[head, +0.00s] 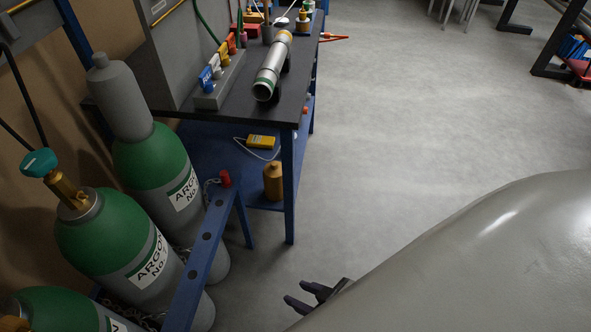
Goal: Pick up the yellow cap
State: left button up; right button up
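An ochre-yellow cap (273,183), shaped like a small bottle with a narrow top, stands upright on the lower blue shelf of the workbench, near its front corner beside the table leg. My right gripper (294,292) shows at the bottom of the head view, below and apart from the cap. Its two dark fingertips are spread with a gap, and nothing shows between them. Part of this gripper is hidden behind my large grey arm link. My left gripper is not in view.
The blue workbench leg (289,190) stands right of the cap. A yellow meter (261,142) with a cable lies behind it on the shelf. Green-and-grey argon cylinders (152,165) and a blue rail (202,255) stand at left. The grey floor (420,90) at right is clear.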

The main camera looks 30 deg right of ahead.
aim_at(272, 175)
jog(key=z, duration=0.5)
jog(key=i, duration=0.4)
jog(key=z, duration=1.6)
jog(key=i, duration=3.35)
jog(key=u, duration=3.25)
